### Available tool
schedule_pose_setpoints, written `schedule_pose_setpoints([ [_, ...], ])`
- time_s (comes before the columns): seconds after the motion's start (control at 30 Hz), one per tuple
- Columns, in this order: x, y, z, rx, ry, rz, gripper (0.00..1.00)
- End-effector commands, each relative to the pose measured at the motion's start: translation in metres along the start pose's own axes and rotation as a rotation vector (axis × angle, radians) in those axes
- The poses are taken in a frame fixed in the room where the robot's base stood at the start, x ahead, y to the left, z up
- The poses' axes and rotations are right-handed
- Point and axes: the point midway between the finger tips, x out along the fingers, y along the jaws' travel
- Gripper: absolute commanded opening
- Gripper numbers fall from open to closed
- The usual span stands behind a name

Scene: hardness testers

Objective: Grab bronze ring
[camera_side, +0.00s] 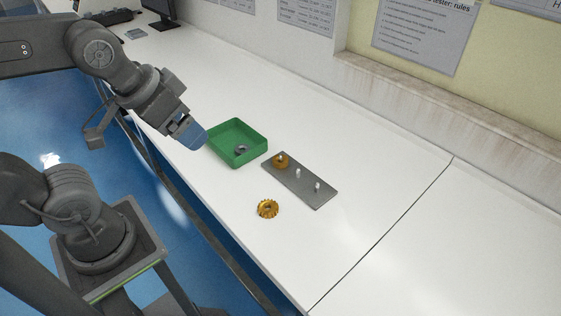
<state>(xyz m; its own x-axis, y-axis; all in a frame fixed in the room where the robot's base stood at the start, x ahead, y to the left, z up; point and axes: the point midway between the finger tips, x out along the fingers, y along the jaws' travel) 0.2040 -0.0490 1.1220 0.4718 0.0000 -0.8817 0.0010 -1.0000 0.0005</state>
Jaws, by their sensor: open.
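A bronze ring (268,209) with a toothed edge lies on the white table, in front of the grey peg plate. A second bronze-coloured ring (280,161) sits around the peg at the left end of the plate (308,191). My gripper (193,138), with blue fingertips, is open beside the left edge of the green box. It is apart from both bronze rings, up and to the left of them. The gap between its fingers is hard to see from this side, and I see nothing held in it.
The green box (255,152) stands left of the plate with a grey metal part (240,151) inside. Two upright pegs (298,173) on the plate are bare. The table (340,245) is clear to the right, with a seam across it. A wall ledge runs along the back.

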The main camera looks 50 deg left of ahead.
Motion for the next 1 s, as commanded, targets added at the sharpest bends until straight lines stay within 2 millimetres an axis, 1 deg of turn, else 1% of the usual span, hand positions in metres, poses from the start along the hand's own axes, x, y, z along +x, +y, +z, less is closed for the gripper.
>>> schedule_pose_setpoints([
  [0.07,0.001,-0.001,-0.004,-0.019,-0.006,-0.001,0.82],
  [0.17,0.004,-0.003,-0.019,-0.091,-0.033,-0.007,0.82],
  [0.27,0.014,-0.007,-0.043,-0.221,-0.077,-0.020,0.82],
  [0.4,0.039,-0.017,-0.085,-0.450,-0.146,-0.053,0.82],
  [0.47,0.053,-0.021,-0.101,-0.548,-0.173,-0.071,0.82],
  [0.57,0.081,-0.030,-0.126,-0.712,-0.217,-0.106,0.82],
  [0.67,0.114,-0.041,-0.147,-0.875,-0.258,-0.147,0.82],
  [0.7,0.128,-0.046,-0.154,-0.940,-0.273,-0.166,0.82],
  [0.77,0.151,-0.052,-0.163,-1.036,-0.297,-0.195,0.82],
  [0.8,0.168,-0.057,-0.168,-1.101,-0.311,-0.216,0.82],
  [0.83,0.179,-0.061,-0.172,-1.148,-0.320,-0.232,0.82],
  [0.9,0.207,-0.069,-0.177,-1.252,-0.342,-0.270,0.82],
  [1.0,0.241,-0.079,-0.179,-1.377,-0.364,-0.319,0.82],
])
